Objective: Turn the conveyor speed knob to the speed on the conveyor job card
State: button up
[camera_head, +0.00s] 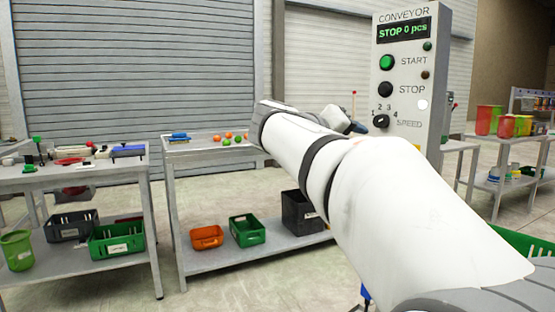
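The conveyor control panel (407,70) is a grey upright box at the upper right. Its display (403,30) reads "STOP 0 pcs". A green START button (386,62) and a black STOP button (385,89) sit above the dark speed knob (381,122). The numbers 1 to 4 are set around the knob; its pointer is too small to read surely. My gripper (357,126) shows as a small dark shape just left of the knob, partly hidden behind my arm. I cannot tell whether it touches the knob or is open. I cannot make out a job card.
A table (205,150) with several small balls stands behind my arm, with crates on its lower shelf. Another table (75,176) with tools is at the left. A shelf with red and green cups (488,120) is at the right.

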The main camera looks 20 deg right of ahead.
aim_at(378, 122)
jog(key=d+r+h+b, duration=0.1)
jog(key=d, duration=0.2)
jog(key=w+d+r+m+b, duration=0.1)
jog(key=d, duration=0.2)
jog(key=w+d+r+h+b, duration=0.1)
jog(key=d, duration=0.2)
jog(key=shift+w+m+h, duration=0.2)
jog(key=shift+m+h, duration=0.1)
jog(key=shift+c, duration=0.5)
